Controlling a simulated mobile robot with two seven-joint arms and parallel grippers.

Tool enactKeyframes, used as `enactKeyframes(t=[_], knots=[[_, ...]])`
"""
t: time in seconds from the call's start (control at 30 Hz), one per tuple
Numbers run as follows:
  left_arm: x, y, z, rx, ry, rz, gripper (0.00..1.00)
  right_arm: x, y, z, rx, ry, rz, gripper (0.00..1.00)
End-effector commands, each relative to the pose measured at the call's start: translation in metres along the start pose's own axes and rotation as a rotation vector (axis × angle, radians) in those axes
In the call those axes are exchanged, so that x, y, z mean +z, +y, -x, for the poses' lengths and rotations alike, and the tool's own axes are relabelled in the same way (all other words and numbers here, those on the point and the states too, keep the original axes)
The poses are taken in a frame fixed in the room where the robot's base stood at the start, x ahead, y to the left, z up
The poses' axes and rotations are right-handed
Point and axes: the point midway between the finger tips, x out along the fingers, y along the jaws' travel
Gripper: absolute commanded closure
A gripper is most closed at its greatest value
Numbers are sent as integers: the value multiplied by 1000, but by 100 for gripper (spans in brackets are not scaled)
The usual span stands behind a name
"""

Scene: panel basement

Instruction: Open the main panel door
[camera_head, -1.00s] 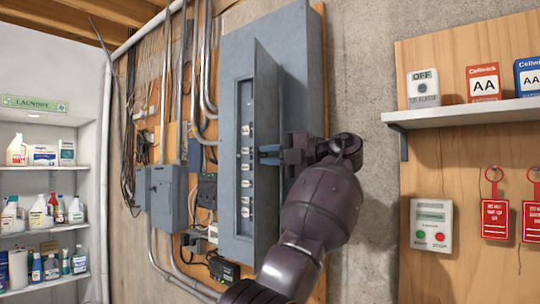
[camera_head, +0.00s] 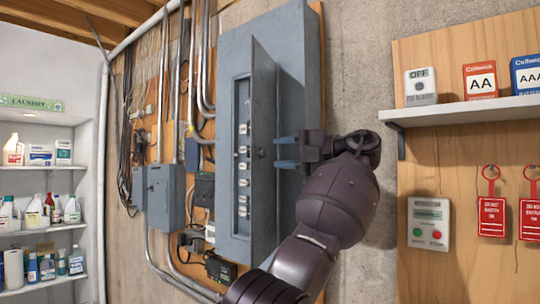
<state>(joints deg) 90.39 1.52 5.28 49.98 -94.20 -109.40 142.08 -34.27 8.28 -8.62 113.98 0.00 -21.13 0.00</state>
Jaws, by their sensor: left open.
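The grey main panel (camera_head: 292,60) is mounted on the wall board. Its door (camera_head: 263,120) stands partly open, swung out and seen at a steep angle. A column of breakers (camera_head: 243,150) shows in the gap left of the door. A small dark latch (camera_head: 262,153) is on the door. My left gripper (camera_head: 281,152) is open and empty, with its two blue-grey fingers pointing left at the door's right side. The fingertips overlap the door's right edge in the picture; I cannot tell whether they touch it. My right gripper is out of view.
Grey conduits and a smaller grey box (camera_head: 165,197) are left of the panel. A white shelf (camera_head: 465,110) with boxes juts out at right, above a start/stop control box (camera_head: 428,224) and red tags (camera_head: 491,215). Bare concrete wall lies between panel and shelf.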

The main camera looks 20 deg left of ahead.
Motion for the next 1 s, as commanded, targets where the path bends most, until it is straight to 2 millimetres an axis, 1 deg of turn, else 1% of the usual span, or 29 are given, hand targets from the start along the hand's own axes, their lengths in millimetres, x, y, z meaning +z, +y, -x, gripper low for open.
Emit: enactKeyframes(t=[0.03, 0.2, 0.4, 0.6, 1.0], knots=[[0, -1, 12, 1, -3, -1, 58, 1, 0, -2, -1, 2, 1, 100], [0, 0, 42, 3, -2, 0, 58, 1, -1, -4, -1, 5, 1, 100], [0, 1, 61, 1, -1, 0, 58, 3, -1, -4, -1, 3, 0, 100], [0, 0, 68, 1, 1, 1, 58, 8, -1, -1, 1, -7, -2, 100], [0, 0, 68, 0, 0, 1, 58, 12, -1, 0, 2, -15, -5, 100]])
